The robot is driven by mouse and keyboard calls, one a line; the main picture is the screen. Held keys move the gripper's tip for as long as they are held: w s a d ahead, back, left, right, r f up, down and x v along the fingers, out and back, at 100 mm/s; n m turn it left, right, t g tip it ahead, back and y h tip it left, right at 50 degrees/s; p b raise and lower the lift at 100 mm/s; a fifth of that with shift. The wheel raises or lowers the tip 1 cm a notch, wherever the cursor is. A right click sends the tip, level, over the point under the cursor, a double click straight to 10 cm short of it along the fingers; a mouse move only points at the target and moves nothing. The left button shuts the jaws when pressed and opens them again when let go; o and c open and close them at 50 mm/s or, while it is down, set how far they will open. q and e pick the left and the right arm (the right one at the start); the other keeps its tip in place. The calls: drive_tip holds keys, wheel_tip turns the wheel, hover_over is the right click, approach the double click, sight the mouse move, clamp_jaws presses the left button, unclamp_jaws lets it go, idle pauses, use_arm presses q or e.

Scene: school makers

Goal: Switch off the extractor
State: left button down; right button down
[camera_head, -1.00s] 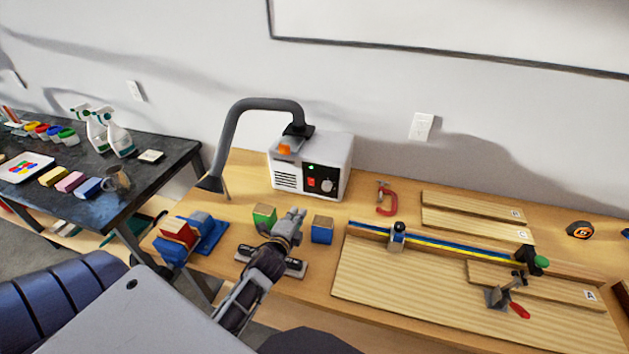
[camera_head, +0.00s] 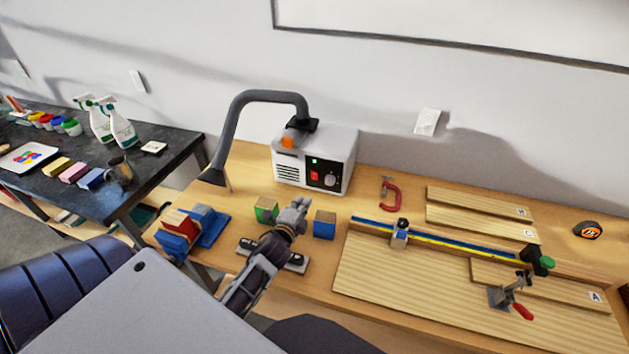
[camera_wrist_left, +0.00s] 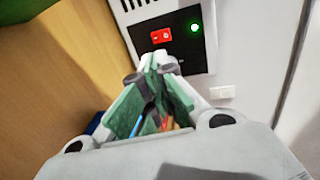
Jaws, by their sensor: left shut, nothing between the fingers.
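The extractor (camera_head: 290,165) is a white box with a grey bent hose (camera_head: 232,120) at the back of the wooden bench. Its black front panel carries a red rocker switch (camera_head: 314,176), a knob (camera_head: 330,180) and a lit green lamp (camera_head: 315,161). In the left wrist view the red switch (camera_wrist_left: 161,36) and green lamp (camera_wrist_left: 195,28) show above the fingertips. My left gripper (camera_head: 300,205) is shut and empty, in front of and below the panel, apart from the switch in the head view. My right gripper is not in view.
Green (camera_head: 265,210) and blue (camera_head: 324,224) blocks stand close on either side of my left gripper. A red clamp (camera_head: 391,194) and a long board with a blue-yellow rail (camera_head: 440,243) lie to the right. A dark table (camera_head: 150,170) stands left.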

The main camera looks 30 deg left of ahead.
use_arm(q)
approach(318, 173)
drive_tip(key=shift+w+f, duration=0.65)
drive_tip(key=shift+f, duration=0.3)
drive_tip(key=shift+w+a+r+p, duration=0.1)
drive_tip(key=shift+w+a+p, duration=0.15)
drive_tip(key=shift+w, duration=0.4)
drive_tip(key=shift+w+a+p, duration=0.2)
drive_tip(key=shift+w, duration=0.5)
drive_tip(key=shift+w+a+r+p, duration=0.1)
drive_tip(key=shift+w+a+p, duration=0.15)
drive_tip(key=shift+w, duration=0.4)
drive_tip(key=shift+w+a+r, duration=0.1)
drive_tip(key=shift+w, duration=0.35)
drive_tip(key=shift+s, duration=0.1)
